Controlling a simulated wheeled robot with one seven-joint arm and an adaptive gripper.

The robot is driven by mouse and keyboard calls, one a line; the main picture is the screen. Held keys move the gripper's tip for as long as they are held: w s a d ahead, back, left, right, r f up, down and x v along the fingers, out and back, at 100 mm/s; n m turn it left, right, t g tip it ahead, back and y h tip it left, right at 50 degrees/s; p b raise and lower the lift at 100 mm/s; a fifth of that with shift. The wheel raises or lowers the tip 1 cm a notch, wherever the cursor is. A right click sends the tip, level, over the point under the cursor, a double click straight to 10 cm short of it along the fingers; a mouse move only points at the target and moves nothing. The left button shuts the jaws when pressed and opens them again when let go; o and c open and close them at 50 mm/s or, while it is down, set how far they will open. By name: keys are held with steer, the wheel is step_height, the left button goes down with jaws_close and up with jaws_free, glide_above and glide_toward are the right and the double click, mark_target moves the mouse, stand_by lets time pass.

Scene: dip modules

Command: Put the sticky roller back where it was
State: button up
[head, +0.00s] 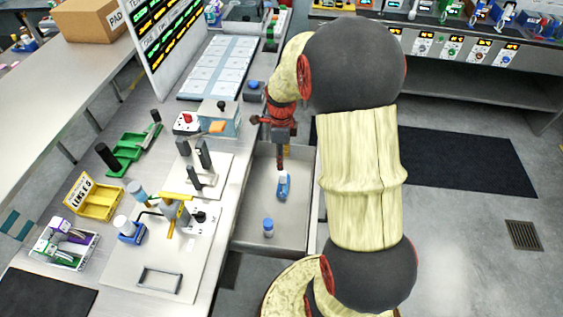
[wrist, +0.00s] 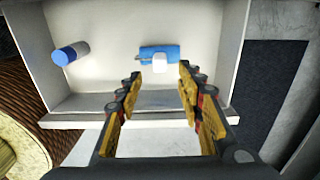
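An open grey drawer (head: 252,205) holds a blue piece with a white part (head: 283,186), which may be the sticky roller; I cannot be sure. In the wrist view this piece (wrist: 160,55) lies on the drawer floor, just beyond the fingertips. My gripper (wrist: 161,78) is open and empty, with its yellow-padded fingers spread on either side of the view. In the head view my gripper (head: 281,160) hangs over the drawer, close to the blue and white piece; its fingertips are hard to make out there.
The bench left of the drawer carries fixtures, a yellow bin (head: 97,203) and a grey tiled mat (head: 218,68). A dark floor mat (head: 460,160) lies right.

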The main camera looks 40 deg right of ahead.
steer(key=shift+r, duration=0.4)
steer(key=s+a+r+n+t, duration=0.3)
steer(key=s+a+r+n, duration=0.1)
steer(key=a+r+n, duration=1)
steer(key=s+a+r+n+t, duration=0.1)
steer(key=s+a+r+n, duration=0.2)
steer(key=s+n, duration=0.3)
steer(key=s+a+r+n+t, duration=0.1)
steer(key=s+a+r+n, duration=0.3)
steer(key=n, duration=0.3)
steer(key=shift+s+a+r+n+t, duration=0.3)
steer(key=shift+s+r, duration=0.1)
steer(key=shift+s, duration=0.5)
steer(key=shift+d, duration=0.15)
